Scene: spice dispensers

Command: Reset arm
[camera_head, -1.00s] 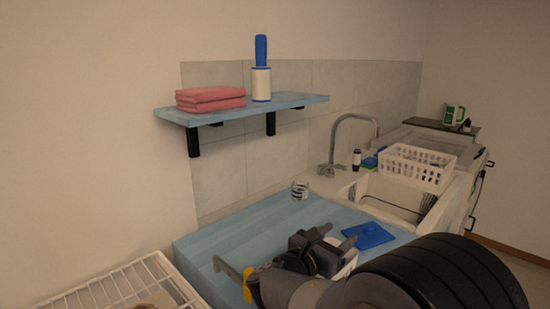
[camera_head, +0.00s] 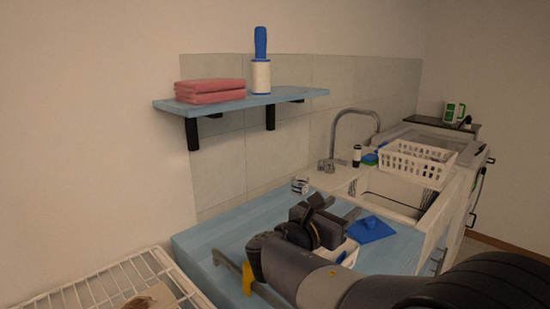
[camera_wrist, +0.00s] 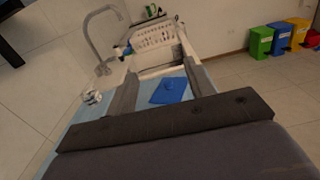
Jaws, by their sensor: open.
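My gripper (camera_head: 333,212) is above the blue countertop (camera_head: 205,241), with my arm reaching in from the lower right. In the wrist view my gripper (camera_wrist: 163,85) shows two dark fingers spread wide apart with nothing between them. Beyond them lies a flat blue object (camera_wrist: 168,91) on the counter; it also shows in the head view (camera_head: 372,230). A small striped jar (camera_head: 300,185) stands at the back of the counter, left of the fingers in the wrist view (camera_wrist: 92,96). A white container (camera_head: 348,250) is partly hidden behind my arm.
A wall shelf (camera_head: 240,103) holds folded pink towels (camera_head: 210,91) and a blue-handled roller (camera_head: 261,65). A sink (camera_head: 385,192) with a faucet (camera_head: 338,130) and white basket (camera_head: 415,163) lies beyond. A white wire rack (camera_head: 85,292) is at lower left. Coloured bins (camera_wrist: 279,37) stand on the floor.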

